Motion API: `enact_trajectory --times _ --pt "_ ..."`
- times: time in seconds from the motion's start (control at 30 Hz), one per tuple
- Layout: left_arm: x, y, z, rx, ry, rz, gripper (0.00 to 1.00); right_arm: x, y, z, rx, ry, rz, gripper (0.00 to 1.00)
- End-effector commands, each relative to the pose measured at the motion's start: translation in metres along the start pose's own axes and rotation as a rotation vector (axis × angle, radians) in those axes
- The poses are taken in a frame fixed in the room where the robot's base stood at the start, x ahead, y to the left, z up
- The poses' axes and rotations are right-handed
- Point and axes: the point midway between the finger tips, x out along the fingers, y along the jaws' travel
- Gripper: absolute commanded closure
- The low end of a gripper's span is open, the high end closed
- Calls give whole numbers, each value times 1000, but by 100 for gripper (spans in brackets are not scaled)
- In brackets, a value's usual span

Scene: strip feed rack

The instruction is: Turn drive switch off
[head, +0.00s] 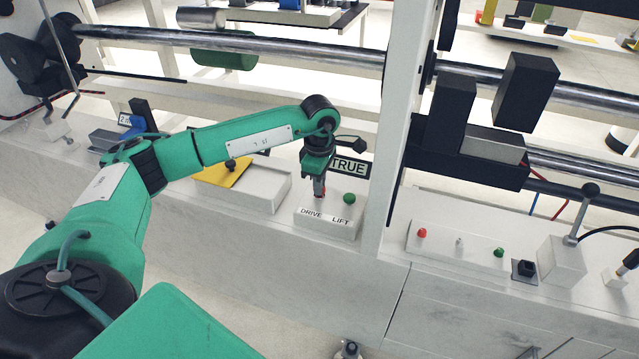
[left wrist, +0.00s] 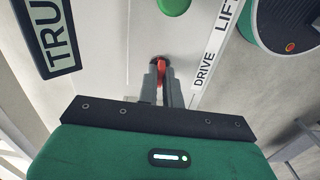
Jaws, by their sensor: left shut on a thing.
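The drive switch (left wrist: 161,70) is a red lever on a small white switch box (head: 325,222), above the label DRIVE. My left gripper (head: 319,190) reaches down to it from above. In the left wrist view the two grey fingers (left wrist: 160,88) are closed around the red lever, with its red tip showing between them. The base of the lever is partly hidden by the fingers. The green lift switch (head: 349,198) stands to the right on the same box, above the label LIFT. My right gripper is not in view.
A TRUE sign (head: 350,167) stands just behind the switch box. A white upright post (head: 392,130) rises close to its right. A white tray with a yellow sheet (head: 222,173) lies to the left. A panel with red and green buttons (head: 455,243) is right of the post.

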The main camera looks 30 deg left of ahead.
Motion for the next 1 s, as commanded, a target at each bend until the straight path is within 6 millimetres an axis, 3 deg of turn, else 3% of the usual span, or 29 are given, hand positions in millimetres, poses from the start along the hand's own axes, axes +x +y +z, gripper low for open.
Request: enact_trajectory --times 0.23,0.3,0.37,0.67,0.83,1.0 --pt "0 0 -1 -1 1 0 100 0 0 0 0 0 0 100" --pt "0 0 0 -1 1 0 79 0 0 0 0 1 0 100" --pt "0 0 0 -2 1 0 71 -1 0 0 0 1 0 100" --pt "-2 0 0 -2 0 1 71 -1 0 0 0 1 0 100" --pt "-22 1 0 -2 -1 3 71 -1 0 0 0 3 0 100" --pt "-60 1 0 -1 -1 4 71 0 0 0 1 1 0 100"
